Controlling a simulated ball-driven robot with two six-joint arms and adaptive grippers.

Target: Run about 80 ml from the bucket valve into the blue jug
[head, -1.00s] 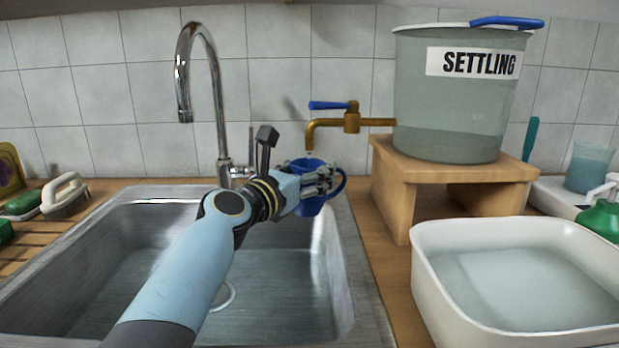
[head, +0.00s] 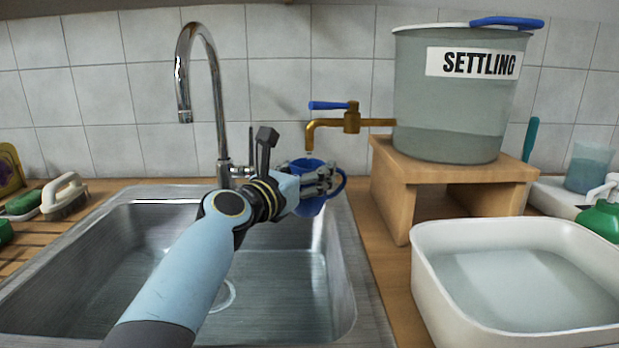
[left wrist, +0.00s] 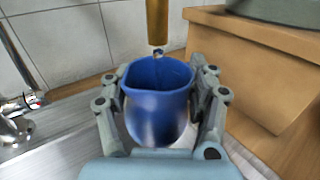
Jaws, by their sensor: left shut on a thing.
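The blue jug (head: 312,205) is held upright under the brass bucket valve (head: 350,121) near the right side of the sink. My left gripper (head: 318,183) is shut around the jug; in the left wrist view its fingers clasp both sides of the jug (left wrist: 158,100). The spout (left wrist: 157,25) hangs just above the jug's mouth, with a small drop of water at its tip. The valve's blue lever lies level, pointing left. The water level inside the jug cannot be made out. The settling bucket (head: 455,100) holds cloudy water. My right gripper is not in view.
The bucket stands on a wooden stand (head: 400,190). A white basin of water (head: 430,275) sits at the front right. The steel sink (head: 120,255) lies below my left arm, with a chrome tap (head: 222,100) behind. A brush (head: 66,195) lies at the left.

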